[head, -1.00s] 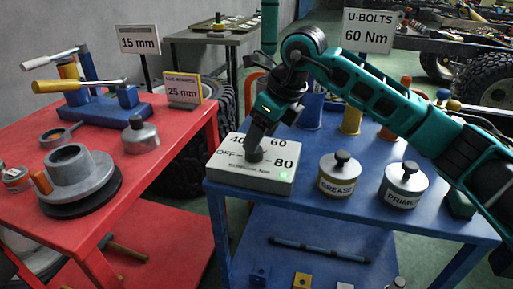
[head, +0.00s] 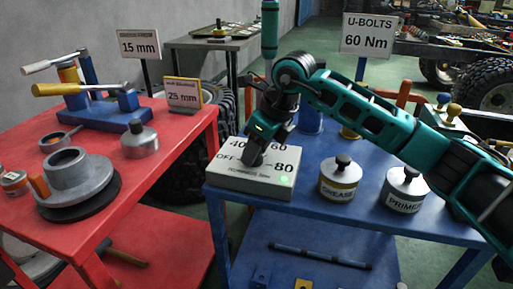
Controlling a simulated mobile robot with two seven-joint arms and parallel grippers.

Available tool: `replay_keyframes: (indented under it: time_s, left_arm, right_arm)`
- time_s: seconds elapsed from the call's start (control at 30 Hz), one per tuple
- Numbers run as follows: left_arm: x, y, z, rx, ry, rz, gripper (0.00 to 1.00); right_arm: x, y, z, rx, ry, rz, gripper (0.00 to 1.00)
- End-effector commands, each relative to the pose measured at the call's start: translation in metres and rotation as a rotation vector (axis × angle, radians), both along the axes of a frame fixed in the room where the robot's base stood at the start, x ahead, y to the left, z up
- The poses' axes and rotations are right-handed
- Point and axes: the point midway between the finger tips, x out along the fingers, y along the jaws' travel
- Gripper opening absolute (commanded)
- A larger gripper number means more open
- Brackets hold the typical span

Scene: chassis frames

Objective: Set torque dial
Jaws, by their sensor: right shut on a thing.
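The torque dial box (head: 230,177) is a pale grey block on the near left corner of the blue table. Its face shows OFF, 40, 60 and 80, with a small green light at the lower right. My right gripper (head: 255,160) points down over the middle of the box and is shut on the dark dial knob. The gripper hides most of the knob, so where it points cannot be told. A sign (head: 367,34) behind the table reads "U-BOLTS 60 Nm". My left gripper is not in view.
A grease tin (head: 340,182) and a primer tin (head: 405,192) stand right of the box on the blue table (head: 310,205). A red table (head: 165,150) at left holds a hub-like part (head: 72,178), a lever tool (head: 105,118) and signs. A gap separates the tables.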

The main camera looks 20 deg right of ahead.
Motion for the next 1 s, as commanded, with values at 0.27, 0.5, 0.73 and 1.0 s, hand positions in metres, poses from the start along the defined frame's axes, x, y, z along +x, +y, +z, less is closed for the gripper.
replay_keyframes:
  time_s: [0.27,0.5,0.73,1.0]
  left_arm:
    - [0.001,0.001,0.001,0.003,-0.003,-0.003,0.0]
    - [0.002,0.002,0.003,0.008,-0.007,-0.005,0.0]
    - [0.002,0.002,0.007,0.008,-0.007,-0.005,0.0]
    - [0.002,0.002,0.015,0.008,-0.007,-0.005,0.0]
  right_arm:
    - [0.0,0.0,0.0,0.0,0.0,0.001,0.12]
    - [0.0,0.0,0.001,0.001,0.001,0.046,0.12]
    - [0.001,-0.001,0.002,0.002,0.002,0.183,0.12]
    - [0.003,-0.002,0.002,0.002,0.001,0.429,0.12]
